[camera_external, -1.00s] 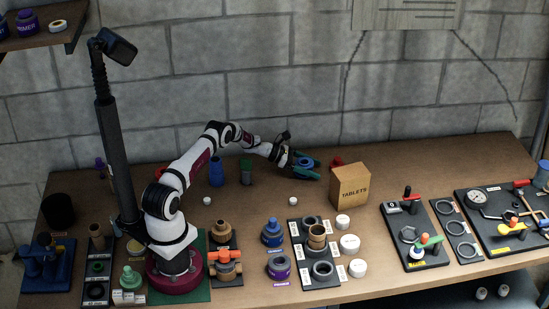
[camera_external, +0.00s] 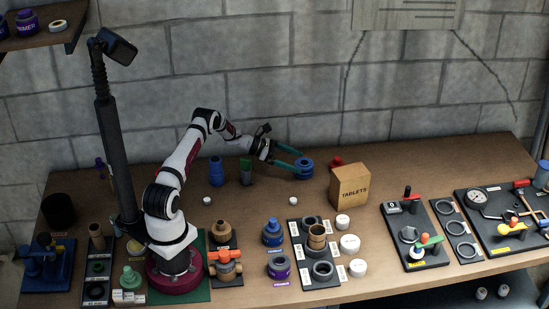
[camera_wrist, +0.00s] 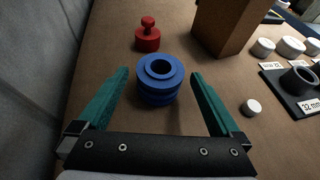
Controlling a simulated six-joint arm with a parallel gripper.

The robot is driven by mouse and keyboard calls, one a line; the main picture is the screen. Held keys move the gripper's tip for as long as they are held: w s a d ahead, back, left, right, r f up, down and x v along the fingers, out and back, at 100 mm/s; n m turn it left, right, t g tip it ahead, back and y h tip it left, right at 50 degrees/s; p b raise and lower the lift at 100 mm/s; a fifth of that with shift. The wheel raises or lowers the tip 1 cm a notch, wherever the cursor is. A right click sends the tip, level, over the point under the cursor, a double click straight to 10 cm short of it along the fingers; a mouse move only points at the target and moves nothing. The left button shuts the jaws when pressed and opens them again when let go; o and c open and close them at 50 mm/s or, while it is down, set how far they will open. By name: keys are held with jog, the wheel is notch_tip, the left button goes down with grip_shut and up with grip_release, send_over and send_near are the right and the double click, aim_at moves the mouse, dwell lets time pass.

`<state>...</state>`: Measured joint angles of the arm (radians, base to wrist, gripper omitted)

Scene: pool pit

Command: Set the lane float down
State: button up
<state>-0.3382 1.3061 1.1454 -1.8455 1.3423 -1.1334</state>
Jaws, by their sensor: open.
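The lane float is a blue ringed cylinder with a hole in its top (camera_external: 304,169). It stands upright on the bench, left of the tablets box. In the wrist view the float (camera_wrist: 159,80) sits just ahead of and between the fingertips. My gripper (camera_external: 288,159) has teal fingers spread wide, and it is empty. In the wrist view both fingers (camera_wrist: 160,75) show a gap on each side of the float.
A red knobbed piece (camera_wrist: 148,36) stands close behind the float. The brown tablets box (camera_external: 350,186) is right of it. A small white cap (camera_wrist: 252,107) lies near the right finger. A black fitting board (camera_external: 316,270) lies nearer the front.

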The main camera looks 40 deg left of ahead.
jog(key=v, duration=0.5)
jog(key=s+d+r+m+g+y, duration=0.2)
jog(key=s+d+r+m+g, duration=0.15)
jog(key=s+r+m, duration=0.4)
jog(key=s+d+r+m+g+y, duration=0.1)
jog(key=s+d+r+m+g, duration=0.25)
jog(key=s+r+m, duration=0.35)
jog(key=s+a+r+m+y, duration=0.1)
jog(key=s+a+m+y, duration=0.1)
jog(key=s+m, duration=0.3)
jog(key=s+a+r+m+y, duration=0.1)
jog(key=s+a+m+y, duration=0.2)
jog(key=s, duration=1)
jog(key=s+a+m+y, duration=0.2)
jog(key=s+m+y, duration=0.3)
jog(key=s, duration=0.5)
jog(key=shift+a+r+m, duration=0.4)
jog(key=shift+m, duration=0.85)
